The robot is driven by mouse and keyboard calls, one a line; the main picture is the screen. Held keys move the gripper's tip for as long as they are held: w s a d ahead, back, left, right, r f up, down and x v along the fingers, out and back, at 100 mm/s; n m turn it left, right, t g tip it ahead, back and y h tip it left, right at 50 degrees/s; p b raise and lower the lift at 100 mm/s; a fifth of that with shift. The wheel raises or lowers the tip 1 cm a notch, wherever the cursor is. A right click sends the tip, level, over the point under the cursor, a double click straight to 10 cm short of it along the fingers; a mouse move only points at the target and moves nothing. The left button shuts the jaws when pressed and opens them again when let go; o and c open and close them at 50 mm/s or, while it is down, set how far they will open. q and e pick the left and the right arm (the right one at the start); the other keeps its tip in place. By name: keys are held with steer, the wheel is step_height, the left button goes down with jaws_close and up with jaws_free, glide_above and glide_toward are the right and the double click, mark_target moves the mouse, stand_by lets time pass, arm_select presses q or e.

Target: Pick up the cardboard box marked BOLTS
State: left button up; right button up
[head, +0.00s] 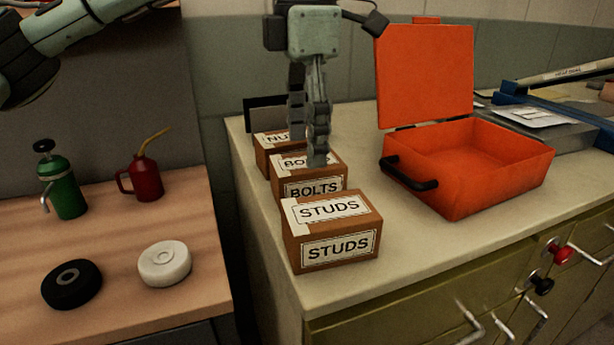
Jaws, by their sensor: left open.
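The cardboard box marked BOLTS (315,188) stands on the cabinet top, the middle one in a row of three boxes. Its front label reads BOLTS; its top label is partly covered by my gripper. The box marked STUDS (340,249) stands in front of it, and the box marked NUTS (268,142) stands behind it, partly hidden. My left gripper (317,160) points down with its fingers over the top of the BOLTS box. It is open; I cannot tell whether the fingers touch the box. My right gripper is not in view.
An open, empty orange case (500,197) stands right of the boxes, its lid raised. A dark upright object (262,117) is behind the boxes. On the lower wooden bench at left are a green pump can (66,190), a red oil can (146,179) and two round discs.

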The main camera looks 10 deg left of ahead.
mark_target(307, 173)
arm_select(q)
step_height(307, 173, down, 6)
steer(key=shift+f, duration=0.15)
steer(key=shift+c, duration=0.6)
steer(key=c, duration=1.2)
steer(key=shift+c, duration=0.2)
steer(key=shift+r, duration=0.25)
